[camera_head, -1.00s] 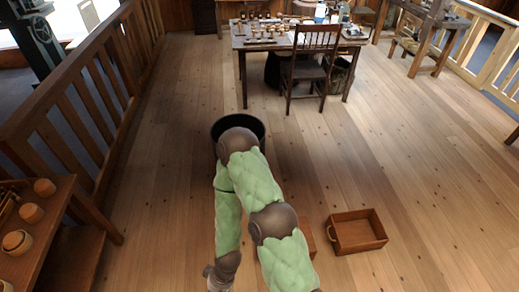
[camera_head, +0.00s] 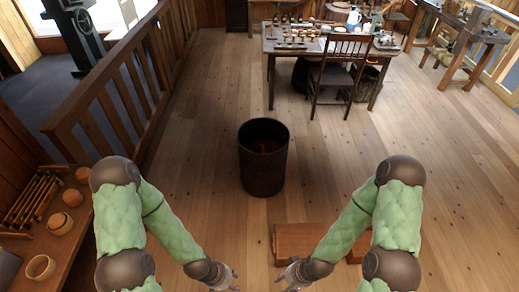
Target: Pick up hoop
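No hoop can be made out for certain in the head view. A pale round piece with an open top (camera_head: 40,267) lies at the lower left on the side bench; I cannot tell whether it is a ring or a bowl. My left gripper (camera_head: 228,283) is low in the middle, pointing inward, with small fingers partly cut by the bottom edge. My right gripper (camera_head: 286,276) faces it from the right, in front of a low wooden box. Nothing is clearly seen in either gripper, and their finger gaps are too small to judge.
A dark open bin (camera_head: 263,172) stands on the floor ahead. A low reddish wooden box (camera_head: 300,238) is partly behind my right arm. The wooden side bench (camera_head: 76,243) holds turned pieces and a rack. A work table and a chair (camera_head: 338,77) stand farther back.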

